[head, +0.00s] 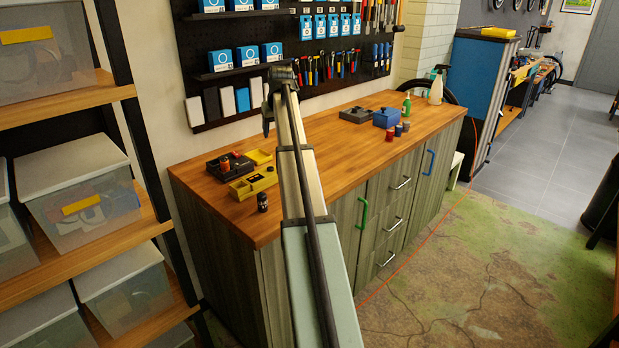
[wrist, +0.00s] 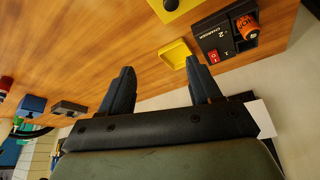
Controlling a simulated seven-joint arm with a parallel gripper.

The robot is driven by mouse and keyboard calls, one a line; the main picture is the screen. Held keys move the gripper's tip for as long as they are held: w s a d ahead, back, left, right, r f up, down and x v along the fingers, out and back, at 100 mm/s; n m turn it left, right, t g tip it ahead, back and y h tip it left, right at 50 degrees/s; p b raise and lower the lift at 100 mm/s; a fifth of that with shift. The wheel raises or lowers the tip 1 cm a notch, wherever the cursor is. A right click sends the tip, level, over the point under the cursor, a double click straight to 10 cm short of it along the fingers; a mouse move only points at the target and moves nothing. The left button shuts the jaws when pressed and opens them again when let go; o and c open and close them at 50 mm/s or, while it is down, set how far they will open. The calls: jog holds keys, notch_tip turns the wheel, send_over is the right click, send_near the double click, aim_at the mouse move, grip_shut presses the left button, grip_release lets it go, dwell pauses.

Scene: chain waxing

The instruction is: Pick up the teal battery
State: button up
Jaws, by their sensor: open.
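I cannot make out a teal battery in either view. An orange battery (wrist: 247,30) sits in the black charger (wrist: 225,42), which has a red switch; the charger also shows at the left of the bench in the head view (head: 213,168). A small dark cylinder (head: 262,202) stands near the bench's front edge; its colour is not teal as seen. My gripper (wrist: 160,80) is open and empty, fingers apart, above the back part of the bench. The yellow tray (wrist: 175,54) shows beyond and between the fingers. In the head view my arm covers part of the bench.
A yellow box (head: 253,183) lies in front of the charger. Further right are a black tray (head: 356,115), a blue box (head: 386,118), several small red and blue cylinders (head: 398,130), and a green bottle (head: 407,104). A tool pegboard (head: 300,55) hangs behind. The middle bench is mostly clear.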

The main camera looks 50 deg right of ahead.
jog(key=s+d+f+m, duration=0.1)
jog(key=s+d, duration=0.1)
jog(key=s, duration=0.5)
jog(key=s+d+f+m, duration=0.1)
jog(key=s+f, duration=0.1)
jog(key=s, duration=0.5)
jog(key=x, duration=1.2)
jog(key=shift+s+d+f, duration=0.1)
jog(key=shift+d+f, duration=0.1)
jog(key=shift+d, duration=0.2)
jog(key=c, duration=1.2)
jog(key=shift+o, duration=0.2)
jog(key=shift+r+g+h, duration=0.15)
jog(key=shift+g+h, duration=0.15)
